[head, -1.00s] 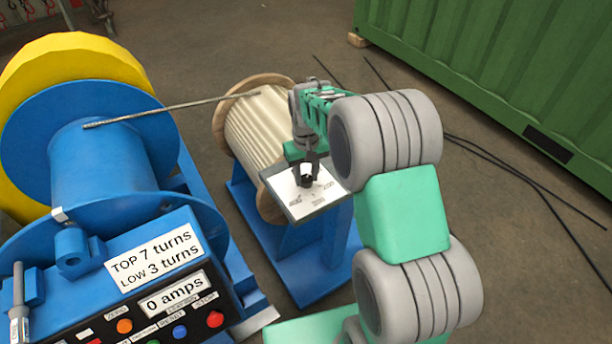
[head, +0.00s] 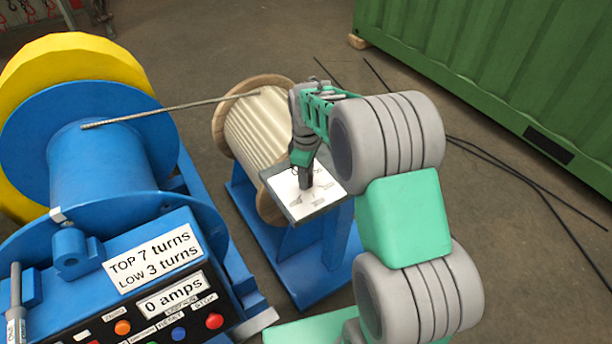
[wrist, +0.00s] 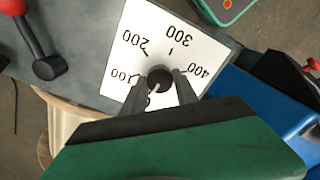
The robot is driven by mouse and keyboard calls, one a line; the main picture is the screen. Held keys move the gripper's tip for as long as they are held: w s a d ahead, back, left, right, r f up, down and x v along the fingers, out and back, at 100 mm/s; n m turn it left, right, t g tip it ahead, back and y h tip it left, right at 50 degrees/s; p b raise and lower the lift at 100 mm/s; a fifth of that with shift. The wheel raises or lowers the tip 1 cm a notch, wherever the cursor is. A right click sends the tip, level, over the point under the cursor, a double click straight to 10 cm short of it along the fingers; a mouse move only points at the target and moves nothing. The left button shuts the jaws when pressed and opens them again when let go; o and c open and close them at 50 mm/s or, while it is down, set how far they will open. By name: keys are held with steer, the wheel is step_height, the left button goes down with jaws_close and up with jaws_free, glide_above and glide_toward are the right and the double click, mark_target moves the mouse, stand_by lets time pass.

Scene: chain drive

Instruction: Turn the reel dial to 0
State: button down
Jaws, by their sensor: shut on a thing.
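The reel dial is a small black knob (wrist: 160,78) on a white scale plate (wrist: 172,38) in the wrist view. The plate is marked 100, 200, 300 and 400; no 0 mark is readable. My gripper (wrist: 158,84) is shut on the knob, one finger on each side. A light pointer line shows on the knob, but the fingers partly hide it and I cannot tell its exact reading. In the head view the plate (head: 290,199) is on a panel in front of the wooden reel, with my gripper (head: 305,184) over the knob.
The pale wooden reel (head: 258,133) stands on a blue frame (head: 302,262) behind the panel. A blue winch drum (head: 98,165) and control box reading 0 amps (head: 175,295) are at left. A red-tipped lever (wrist: 48,66) is beside the plate. A green container (head: 500,70) stands at right.

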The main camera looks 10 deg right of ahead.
steer(key=shift+n, duration=0.6)
steer(key=c, duration=0.9)
jaws_free()
steer(key=shift+c, duration=0.2)
steer(key=shift+r, duration=0.15)
step_height(320, 180, up, 8)
steer(key=shift+f+b, duration=0.2)
steer(key=shift+b, duration=0.15)
